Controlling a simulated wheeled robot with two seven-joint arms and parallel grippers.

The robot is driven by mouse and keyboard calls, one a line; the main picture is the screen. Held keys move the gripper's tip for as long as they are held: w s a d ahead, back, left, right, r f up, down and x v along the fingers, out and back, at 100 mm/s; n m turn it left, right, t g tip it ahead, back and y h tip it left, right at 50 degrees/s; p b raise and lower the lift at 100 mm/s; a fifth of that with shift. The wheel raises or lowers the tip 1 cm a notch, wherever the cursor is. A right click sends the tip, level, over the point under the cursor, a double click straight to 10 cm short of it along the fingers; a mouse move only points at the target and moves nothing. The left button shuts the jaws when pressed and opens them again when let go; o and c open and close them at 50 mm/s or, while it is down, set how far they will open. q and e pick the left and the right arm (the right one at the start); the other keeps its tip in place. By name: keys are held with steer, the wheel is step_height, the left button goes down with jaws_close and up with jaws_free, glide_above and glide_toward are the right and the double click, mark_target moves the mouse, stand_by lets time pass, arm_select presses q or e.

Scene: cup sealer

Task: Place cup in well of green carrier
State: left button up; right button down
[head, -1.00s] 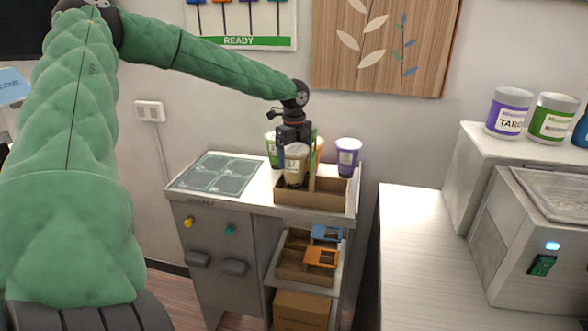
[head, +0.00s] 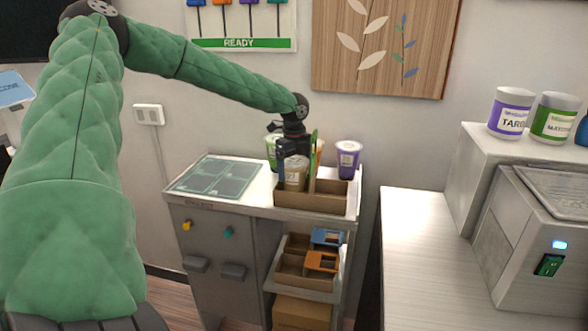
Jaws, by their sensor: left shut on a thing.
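The green carrier is a brown cardboard box (head: 312,201) with an upright green divider (head: 314,146), on the right part of the cart top. A cup (head: 295,178) with a tan body and pale label sits low in the carrier's left well, its lower part hidden by the front wall. My left gripper (head: 294,157) is above that well, shut on the cup's upper part. Whether the cup touches the well's floor cannot be seen. The right well looks empty. My right gripper is not in view.
A purple cup (head: 347,160) stands behind the carrier's right end. The lower shelf holds a carrier with blue (head: 326,236) and orange (head: 321,261) parts.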

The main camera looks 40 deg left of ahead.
arm_select(q)
steer(key=o, duration=1.2)
steer(key=shift+f, duration=0.1)
steer(key=shift+r, duration=0.4)
step_height(320, 180, up, 6)
steer(key=shift+f+b, duration=0.1)
steer(key=shift+b, duration=0.65)
step_height(320, 180, up, 4)
steer(key=shift+r, duration=0.1)
steer(key=shift+r+b, duration=0.3)
steer(key=shift+r, duration=0.4)
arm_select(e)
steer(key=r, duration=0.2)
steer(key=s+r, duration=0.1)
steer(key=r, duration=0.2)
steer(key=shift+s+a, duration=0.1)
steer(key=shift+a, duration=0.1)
arm_select(q)
steer(key=shift+s+f, duration=0.1)
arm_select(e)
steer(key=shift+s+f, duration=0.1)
